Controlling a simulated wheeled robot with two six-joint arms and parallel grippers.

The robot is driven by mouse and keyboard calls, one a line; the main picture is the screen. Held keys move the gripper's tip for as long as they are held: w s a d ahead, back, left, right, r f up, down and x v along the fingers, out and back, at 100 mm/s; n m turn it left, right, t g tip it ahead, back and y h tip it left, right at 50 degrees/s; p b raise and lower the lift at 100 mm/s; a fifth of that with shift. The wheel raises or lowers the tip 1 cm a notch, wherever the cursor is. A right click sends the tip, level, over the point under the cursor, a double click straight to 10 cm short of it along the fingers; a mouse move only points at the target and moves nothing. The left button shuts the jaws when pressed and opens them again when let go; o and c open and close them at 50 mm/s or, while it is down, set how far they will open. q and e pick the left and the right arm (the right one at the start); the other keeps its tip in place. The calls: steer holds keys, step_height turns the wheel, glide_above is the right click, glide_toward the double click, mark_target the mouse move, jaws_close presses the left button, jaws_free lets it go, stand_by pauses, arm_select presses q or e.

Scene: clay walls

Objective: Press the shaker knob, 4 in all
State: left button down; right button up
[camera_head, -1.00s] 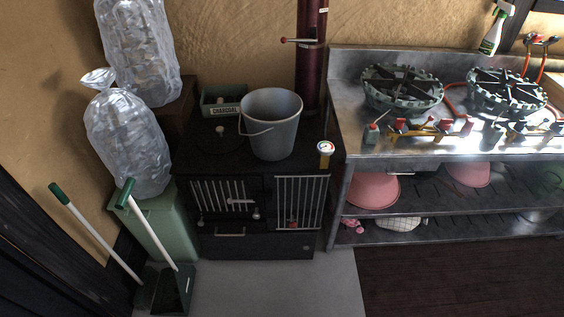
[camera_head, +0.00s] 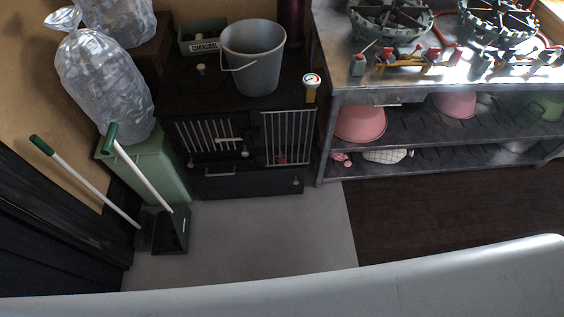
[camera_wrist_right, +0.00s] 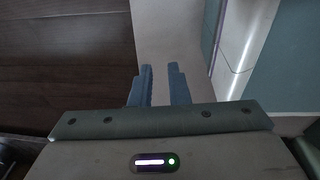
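The black stove (camera_head: 187,101) stands against the wall at upper centre-left in the head view. Its front has two barred doors, a lever-like handle (camera_head: 229,140) and a round knob (camera_head: 245,154) at centre. A small red part (camera_head: 282,159) shows at the right door, and a small pale knob (camera_head: 296,181) sits low on the right. I cannot tell which of these is the shaker knob. My right gripper (camera_wrist_right: 161,68) shows only in the right wrist view, with a gap between its fingers and nothing in it. My left gripper is not in view.
A grey bucket (camera_head: 254,62) and a gauge (camera_head: 311,82) are on the stove. A green bin (camera_head: 148,164), broom and dustpan (camera_head: 172,229) stand left. A steel bench (camera_head: 345,84) stands right. The grey floor (camera_head: 260,230) before the stove is clear.

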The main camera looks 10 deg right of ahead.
jaws_close()
steer(key=shift+w, duration=0.15)
stand_by(0.6)
stand_by(0.6)
